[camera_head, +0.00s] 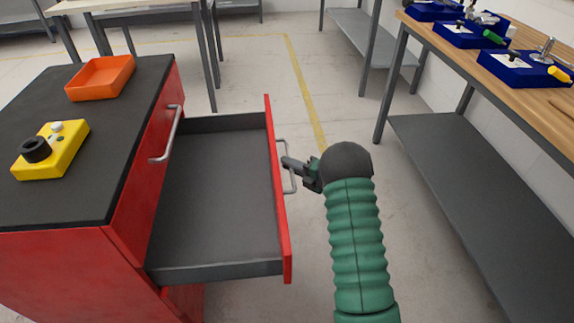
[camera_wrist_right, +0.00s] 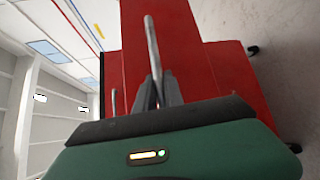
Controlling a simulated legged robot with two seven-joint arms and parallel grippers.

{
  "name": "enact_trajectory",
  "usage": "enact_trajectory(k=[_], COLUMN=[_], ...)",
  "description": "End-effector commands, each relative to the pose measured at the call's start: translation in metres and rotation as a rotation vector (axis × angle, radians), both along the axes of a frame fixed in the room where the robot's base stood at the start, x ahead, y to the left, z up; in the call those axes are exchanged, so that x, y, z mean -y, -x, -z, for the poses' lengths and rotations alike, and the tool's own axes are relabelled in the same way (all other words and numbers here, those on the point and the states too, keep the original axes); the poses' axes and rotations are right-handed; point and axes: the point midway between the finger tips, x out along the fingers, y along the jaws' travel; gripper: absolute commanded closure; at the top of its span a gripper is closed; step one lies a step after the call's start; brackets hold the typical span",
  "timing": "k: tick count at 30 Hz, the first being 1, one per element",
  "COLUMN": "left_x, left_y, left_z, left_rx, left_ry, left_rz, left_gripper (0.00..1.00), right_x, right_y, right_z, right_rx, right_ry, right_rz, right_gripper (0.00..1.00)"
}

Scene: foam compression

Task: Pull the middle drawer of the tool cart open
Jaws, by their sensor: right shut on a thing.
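The red tool cart (camera_head: 75,259) stands at the left in the head view, with a black top. Its middle drawer (camera_head: 218,190) is pulled well out to the right, and its grey inside looks empty. The drawer's silver handle (camera_head: 291,181) is on the red front and also shows in the right wrist view (camera_wrist_right: 152,45). My right gripper (camera_head: 288,162) reaches the handle from the right. Its dark fingers (camera_wrist_right: 158,92) are shut on the handle. My left gripper is in neither view.
An orange tray (camera_head: 101,78) and a yellow box with a black knob (camera_head: 50,152) sit on the cart top. Clear floor lies between cart and bench.

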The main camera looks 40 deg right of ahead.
Motion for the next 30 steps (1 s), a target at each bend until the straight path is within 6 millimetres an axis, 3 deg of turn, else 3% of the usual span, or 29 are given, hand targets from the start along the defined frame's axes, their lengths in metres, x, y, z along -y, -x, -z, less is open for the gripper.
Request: enact_trajectory(k=[2, 3, 7, 19, 23, 30], left_x=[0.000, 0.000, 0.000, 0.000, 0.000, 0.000], left_y=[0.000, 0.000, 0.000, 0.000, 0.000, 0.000], left_z=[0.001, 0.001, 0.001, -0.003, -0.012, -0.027], left_rx=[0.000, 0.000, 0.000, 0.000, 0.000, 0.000], left_ry=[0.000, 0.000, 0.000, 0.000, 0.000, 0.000], left_rz=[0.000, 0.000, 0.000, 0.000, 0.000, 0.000], left_gripper=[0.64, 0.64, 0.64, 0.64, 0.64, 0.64], right_x=[-0.001, -0.001, -0.001, 0.002, 0.007, 0.021], right_y=[0.002, 0.002, 0.001, 0.009, 0.035, 0.104], right_z=[0.006, 0.005, 0.004, -0.001, -0.007, -0.015], right_rx=[-0.012, -0.012, -0.008, -0.004, -0.004, -0.006], right_ry=[-0.002, -0.002, -0.001, 0.001, -0.002, -0.003], right_rz=[0.000, 0.000, 0.001, 0.003, 0.005, 0.005], right_gripper=[1.00, 0.85, 0.68, 0.66, 0.66, 0.66])
